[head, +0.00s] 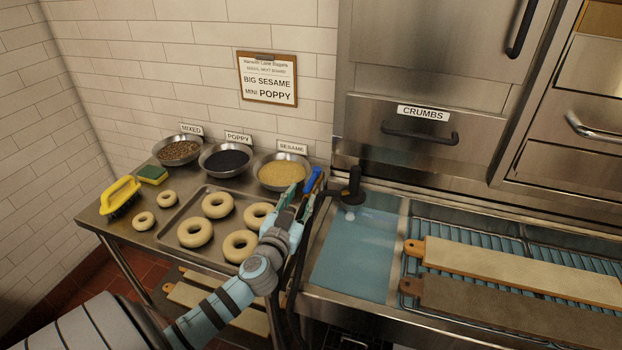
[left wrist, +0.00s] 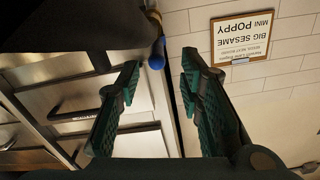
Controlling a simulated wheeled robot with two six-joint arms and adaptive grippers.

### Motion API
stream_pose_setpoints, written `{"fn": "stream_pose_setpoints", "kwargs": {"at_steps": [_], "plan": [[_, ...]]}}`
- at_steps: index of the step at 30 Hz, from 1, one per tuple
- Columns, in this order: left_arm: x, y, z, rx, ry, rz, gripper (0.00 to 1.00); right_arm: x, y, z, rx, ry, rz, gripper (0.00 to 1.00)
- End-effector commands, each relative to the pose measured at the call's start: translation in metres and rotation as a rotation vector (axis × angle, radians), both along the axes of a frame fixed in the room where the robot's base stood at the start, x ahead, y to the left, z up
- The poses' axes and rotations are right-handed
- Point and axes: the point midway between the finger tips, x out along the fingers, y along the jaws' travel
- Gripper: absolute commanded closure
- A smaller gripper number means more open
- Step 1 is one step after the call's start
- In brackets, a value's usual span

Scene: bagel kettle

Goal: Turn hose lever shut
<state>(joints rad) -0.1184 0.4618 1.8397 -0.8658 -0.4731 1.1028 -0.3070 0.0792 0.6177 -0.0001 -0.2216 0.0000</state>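The hose lever has a blue handle (head: 313,181) in the head view, at the left edge of the sink near the wall. Its blue tip (left wrist: 156,61) shows in the left wrist view, in line with the gap between my fingertips. My left gripper (head: 294,198) is open, with its green-padded fingers apart, just left of the lever. I cannot tell whether a finger touches it. A black hose (head: 300,262) runs down behind my gripper, and a black spray head (head: 352,188) stands over the water. My right gripper is in neither view.
The basin of blue water (head: 353,255) lies right of my gripper. Wire racks with boards (head: 520,270) are further right. On the left, a bagel tray (head: 208,258) and the sesame bowl (head: 283,172) are close to my arm. The CRUMBS drawer (head: 420,135) is behind.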

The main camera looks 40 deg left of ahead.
Motion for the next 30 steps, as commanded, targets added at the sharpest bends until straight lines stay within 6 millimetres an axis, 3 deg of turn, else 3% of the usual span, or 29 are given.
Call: {"fn": "stream_pose_setpoints", "kwargs": {"at_steps": [3,9,19,20,26,30], "plan": [[0.029,0.01,0.003,-0.001,-0.001,0.001,0.66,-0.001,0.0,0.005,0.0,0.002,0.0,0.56],[0.061,0.019,0.001,-0.001,-0.001,-0.001,0.66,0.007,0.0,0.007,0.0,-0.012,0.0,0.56],[0.068,0.022,0.0,0.0,0.001,-0.003,0.66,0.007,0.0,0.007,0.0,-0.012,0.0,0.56],[0.068,0.022,0.0,0.0,0.001,-0.003,0.68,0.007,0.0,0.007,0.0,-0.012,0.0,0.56],[0.068,0.022,0.0,0.0,0.001,-0.003,1.0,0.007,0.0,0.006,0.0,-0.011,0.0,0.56],[0.067,0.021,0.0,0.0,0.001,-0.003,1.0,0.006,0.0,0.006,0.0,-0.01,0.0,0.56]]}}
